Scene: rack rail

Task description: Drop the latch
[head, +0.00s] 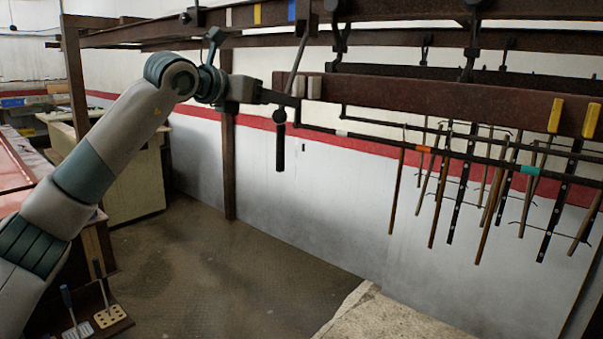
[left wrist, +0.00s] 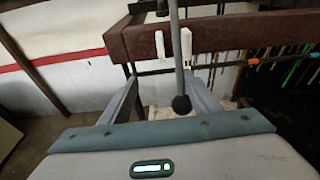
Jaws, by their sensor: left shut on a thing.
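My left gripper (head: 279,98) reaches the near end of the brown rail beam, just left of two pale blocks. It is shut on a slim grey latch lever (head: 299,55) that slants up toward the overhead beam. In the left wrist view the lever (left wrist: 175,50) comes down between the fingers of my left gripper (left wrist: 166,98) and ends in a black ball. The exact contact is hard to see. A short black handle (head: 280,150) hangs straight down just below the gripper. My right gripper is not in view.
The brown beam (head: 430,98) carries pale and yellow blocks. Below it, a dark rail (head: 380,140) with orange and teal bands holds several hanging rods. A brown post (head: 228,160) stands behind. The floor below is open; a pale slab (head: 390,318) lies at the front.

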